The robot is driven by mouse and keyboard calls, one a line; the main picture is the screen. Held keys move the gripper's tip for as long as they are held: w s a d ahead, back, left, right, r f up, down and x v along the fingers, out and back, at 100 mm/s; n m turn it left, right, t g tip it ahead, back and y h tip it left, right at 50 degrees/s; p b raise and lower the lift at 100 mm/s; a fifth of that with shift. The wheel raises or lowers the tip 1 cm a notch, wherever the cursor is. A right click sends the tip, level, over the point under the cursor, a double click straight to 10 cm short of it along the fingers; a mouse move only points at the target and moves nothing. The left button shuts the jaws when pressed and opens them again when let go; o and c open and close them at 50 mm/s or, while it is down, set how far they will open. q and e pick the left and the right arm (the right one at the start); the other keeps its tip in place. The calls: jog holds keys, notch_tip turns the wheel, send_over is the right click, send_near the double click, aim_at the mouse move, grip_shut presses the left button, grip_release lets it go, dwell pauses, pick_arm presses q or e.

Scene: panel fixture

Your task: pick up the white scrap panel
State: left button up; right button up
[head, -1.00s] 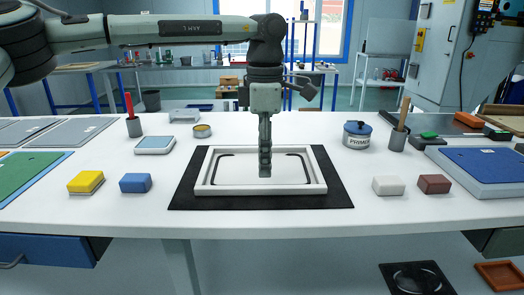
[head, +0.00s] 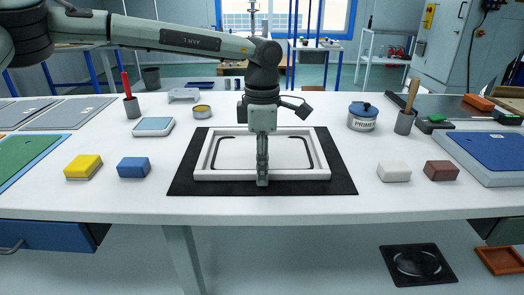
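A white rectangular frame (head: 187,174) lies on a black mat (head: 345,184) in the middle of the table. Inside it is a flat white panel (head: 230,154) with a broken black line around it. I cannot tell how the panel sits in the frame. My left gripper (head: 262,184) points straight down over the front middle of the frame. Its fingers show edge-on, so the gap between them and any contact with the panel or the frame are hidden. My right gripper is not in view.
Yellow (head: 83,167) and blue (head: 134,168) blocks lie left of the mat. White (head: 394,172) and brown (head: 441,171) blocks lie right of it. A primer can (head: 362,118) and a cup with a wooden handle (head: 404,122) stand behind right. Stacked flat panels fill both table sides.

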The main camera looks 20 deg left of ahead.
pick_arm(q)
grip_shut()
jog(key=shift+r, duration=0.15)
dwell(0.4)
